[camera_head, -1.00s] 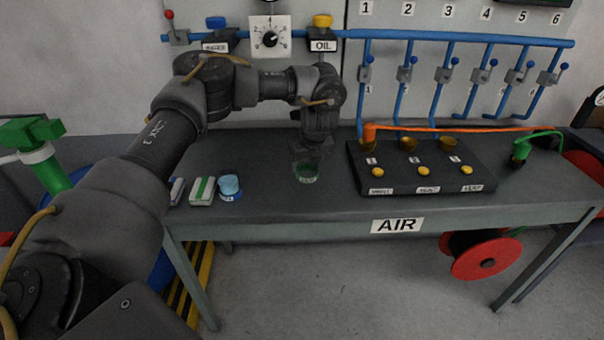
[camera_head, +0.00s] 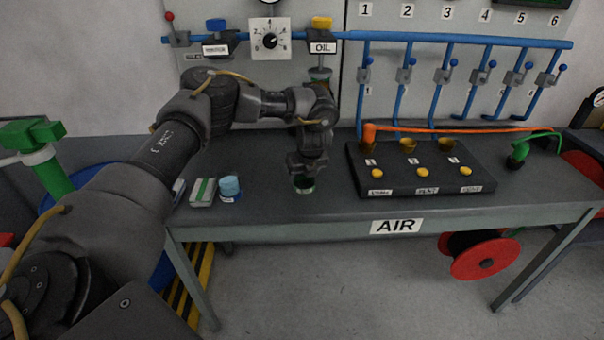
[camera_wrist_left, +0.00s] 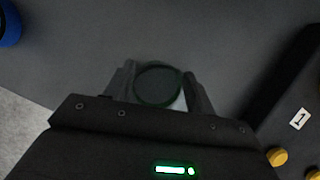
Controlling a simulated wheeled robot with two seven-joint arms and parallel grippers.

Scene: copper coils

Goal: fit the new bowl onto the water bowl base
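A clear bowl with a green tint (camera_head: 304,188) is at the table's middle, under my left gripper (camera_head: 303,172). The gripper hides its upper part. In the left wrist view the bowl (camera_wrist_left: 158,84) shows as a dark round shape between the two fingers of my left gripper (camera_wrist_left: 160,86). The fingers lie close against both sides; I cannot tell whether they grip it. A blue-capped unit (camera_head: 216,37) with a blurred label hangs on the blue wall pipe, with no bowl showing below it; it looks like the water bowl base. My right gripper is not in view.
Left of the bowl stand a blue-lidded jar (camera_head: 230,188) and a white-green box (camera_head: 203,192). A black panel with yellow buttons (camera_head: 420,180) is to the right. The OIL unit (camera_head: 321,50) hangs beside the dial (camera_head: 270,40). My left arm crosses in front of the wall.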

